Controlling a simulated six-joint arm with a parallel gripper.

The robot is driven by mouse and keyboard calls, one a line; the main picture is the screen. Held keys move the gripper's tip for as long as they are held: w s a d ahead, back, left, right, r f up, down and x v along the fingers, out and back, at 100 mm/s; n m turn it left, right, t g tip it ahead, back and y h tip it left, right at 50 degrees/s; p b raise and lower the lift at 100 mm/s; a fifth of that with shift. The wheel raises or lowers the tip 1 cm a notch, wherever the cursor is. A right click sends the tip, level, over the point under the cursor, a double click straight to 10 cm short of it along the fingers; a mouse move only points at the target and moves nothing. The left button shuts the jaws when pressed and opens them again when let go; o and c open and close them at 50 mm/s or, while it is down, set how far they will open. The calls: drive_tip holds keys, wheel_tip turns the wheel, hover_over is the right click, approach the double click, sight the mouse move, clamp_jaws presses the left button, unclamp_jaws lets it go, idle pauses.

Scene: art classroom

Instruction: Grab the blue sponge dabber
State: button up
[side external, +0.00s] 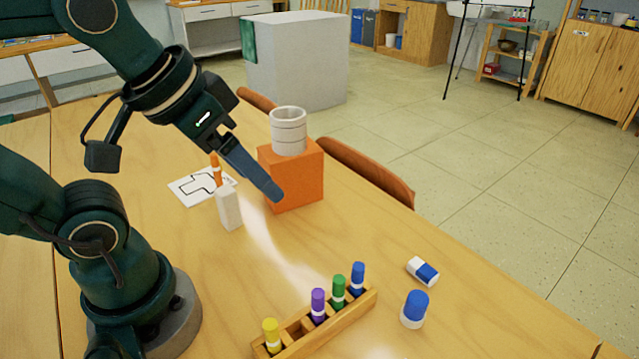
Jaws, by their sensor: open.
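A short, wide cylinder with a blue rounded top and a white base, which looks like the blue sponge dabber (414,308), stands upright on the table at the lower right in the side external view. It stands apart from the wooden rack, to its right. My gripper (272,190) is open and points down to the right, high over the table. In the picture it overlaps the left face of an orange block, well to the upper left of the dabber. I see no object between its fingers, which show nearly edge-on.
The wooden rack (335,325) holds yellow, purple, green and blue capped sticks. A blue-and-white eraser (422,271) lies behind the dabber. A white ringed cup (288,131) stands on the orange block (298,178). A white bottle with an orange tip (228,205) stands left of the gripper.

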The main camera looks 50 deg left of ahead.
drive_tip(key=w+d+r, duration=0.2)
drive_tip(key=w+r, duration=0.1)
drive_tip(key=w, duration=0.3)
drive_tip(key=m+g, duration=0.2)
drive_tip(key=g, duration=0.2)
hover_over(419, 298)
drive_tip(key=w+a, duration=0.2)
drive_tip(key=a, duration=0.1)
wheel_tip(419, 298, down, 9)
drive_tip(key=shift+m+g, duration=0.7)
drive_tip(key=shift+g, duration=0.2)
drive_tip(key=d+f, duration=0.1)
drive_tip(key=f, duration=0.1)
drive_tip(key=s+d+f, duration=0.1)
drive_tip(key=f, duration=0.1)
drive_tip(key=s+d+f, duration=0.1)
drive_tip(key=f, duration=0.1)
drive_tip(key=shift+f, duration=2.6)
clamp_jaws()
